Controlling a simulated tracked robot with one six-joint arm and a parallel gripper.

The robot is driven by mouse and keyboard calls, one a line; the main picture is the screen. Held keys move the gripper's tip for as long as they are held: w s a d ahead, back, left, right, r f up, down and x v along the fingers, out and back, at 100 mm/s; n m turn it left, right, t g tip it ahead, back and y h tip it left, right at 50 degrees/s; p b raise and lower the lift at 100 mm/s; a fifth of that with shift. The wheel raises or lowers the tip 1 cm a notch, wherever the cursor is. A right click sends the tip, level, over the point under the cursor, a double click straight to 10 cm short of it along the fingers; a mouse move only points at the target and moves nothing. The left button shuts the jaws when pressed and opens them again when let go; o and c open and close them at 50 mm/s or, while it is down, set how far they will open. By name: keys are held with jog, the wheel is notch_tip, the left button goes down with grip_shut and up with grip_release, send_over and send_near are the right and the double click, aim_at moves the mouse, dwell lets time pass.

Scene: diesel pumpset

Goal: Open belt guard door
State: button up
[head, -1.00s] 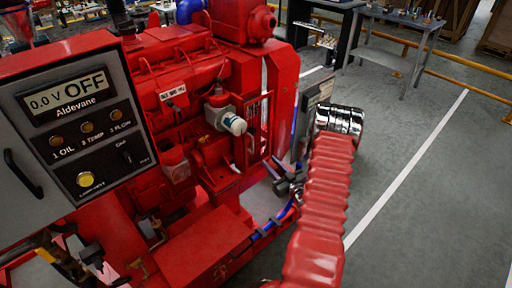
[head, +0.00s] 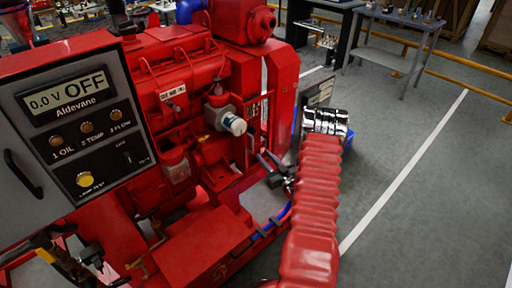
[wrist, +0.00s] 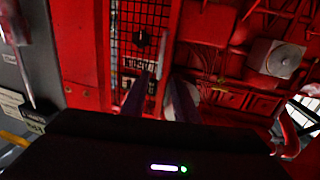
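The belt guard door is a red-framed black mesh panel, seen in the wrist view (wrist: 125,28) at upper centre-left. It also shows edge-on in the head view (head: 254,122), on the right side of the red engine. A dark round knob or latch (wrist: 143,39) sits on the mesh. My gripper (wrist: 160,88) is in front of the lower part of the mesh, its two dark blurred fingers apart with nothing seen between them. In the head view my gripper (head: 270,158) is just right of and below the guard. Contact with the door cannot be told.
A grey panel (wrist: 38,55) with a label stands close on the left in the wrist view. The control box (head: 80,130) reads OFF, at left in the head view. A filter with a white cap (head: 230,122) sticks out beside the guard. Open floor (head: 440,210) lies right.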

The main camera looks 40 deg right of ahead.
jog(key=w+d, duration=0.1)
jog(key=w, duration=0.7)
jog(key=shift+d, duration=0.2)
jog(key=shift+w, duration=0.1)
jog(key=shift+c, duration=0.7)
grip_shut()
dwell(0.5)
